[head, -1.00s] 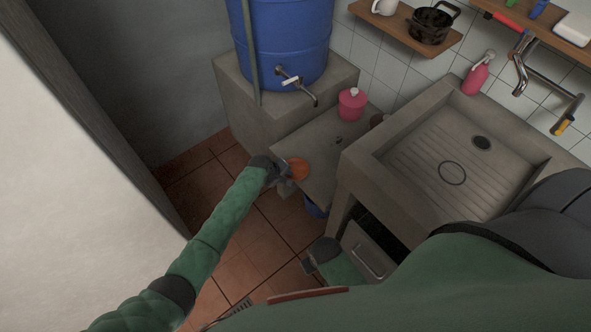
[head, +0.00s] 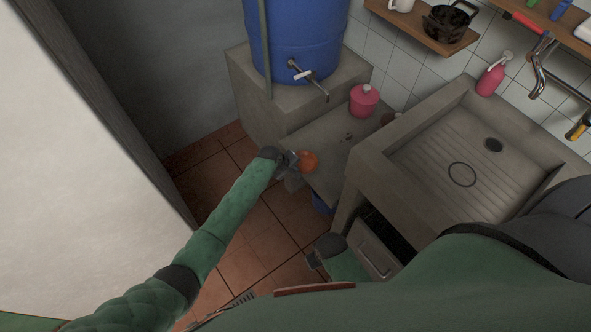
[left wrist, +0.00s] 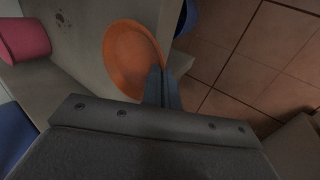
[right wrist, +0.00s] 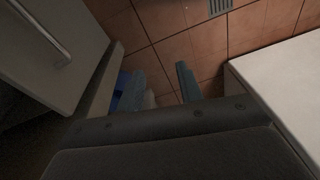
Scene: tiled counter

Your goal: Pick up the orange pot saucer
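The orange pot saucer (head: 308,161) is at the front left edge of the low grey counter (head: 330,140). In the left wrist view the saucer (left wrist: 128,55) is a shallow round dish with its rim at my fingers. My left gripper (head: 290,160) is at the saucer's left side. Its fingers (left wrist: 163,84) are close together, with the rim between them. Whether the saucer still touches the counter is hard to tell. My right gripper (right wrist: 160,78) is open and empty, low over the floor beside the drawer front.
The concrete sink (head: 430,165) is to the right. A blue bucket (head: 322,203) is under the counter. Tiled floor (head: 262,235) is clear.

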